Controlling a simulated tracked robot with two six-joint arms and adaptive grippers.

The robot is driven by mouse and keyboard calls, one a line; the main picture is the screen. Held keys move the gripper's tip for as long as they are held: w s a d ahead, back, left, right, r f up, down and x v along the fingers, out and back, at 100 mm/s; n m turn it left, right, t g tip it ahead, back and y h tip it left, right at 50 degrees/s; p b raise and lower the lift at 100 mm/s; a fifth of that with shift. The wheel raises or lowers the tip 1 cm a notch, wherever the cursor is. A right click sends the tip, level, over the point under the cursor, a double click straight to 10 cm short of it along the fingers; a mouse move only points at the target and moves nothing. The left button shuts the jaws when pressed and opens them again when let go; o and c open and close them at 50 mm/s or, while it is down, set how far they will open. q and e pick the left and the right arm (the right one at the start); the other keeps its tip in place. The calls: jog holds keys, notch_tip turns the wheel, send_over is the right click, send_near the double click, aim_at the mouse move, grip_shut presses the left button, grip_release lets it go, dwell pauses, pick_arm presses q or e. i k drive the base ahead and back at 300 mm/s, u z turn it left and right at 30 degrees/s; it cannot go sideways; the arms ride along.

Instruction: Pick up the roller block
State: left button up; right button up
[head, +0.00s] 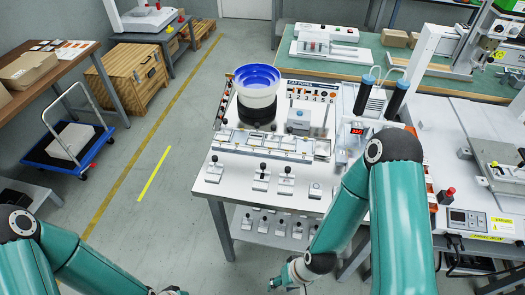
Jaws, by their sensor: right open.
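Several small grey-white blocks stand in a row along the front of the white worktable (240,196). Three of them carry black knobs: one at the left (213,172), one in the middle (262,180) and one to its right (287,181). A flatter block (315,189) sits at the right end of the row. I cannot tell which is the roller block. My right gripper (279,281) is low at the bottom of the picture, in front of the table and below its top. It is open and apart from the blocks. My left gripper (172,291) barely shows at the bottom edge.
A blue-and-white bowl feeder (258,84) stands behind a long rail fixture (266,143). More blocks sit on the lower shelf (255,238). My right arm passes over the table's right side. Control boxes (467,220) stand farther right.

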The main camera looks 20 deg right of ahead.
aim_at(261, 179)
jog(key=z, duration=0.85)
jog(key=i, duration=0.15)
jog(key=u, duration=2.7)
jog(key=i, duration=0.75)
jog(key=u, duration=1.5)
jog(key=i, duration=0.2)
jog(key=z, duration=3.85)
jog(key=i, duration=0.35)
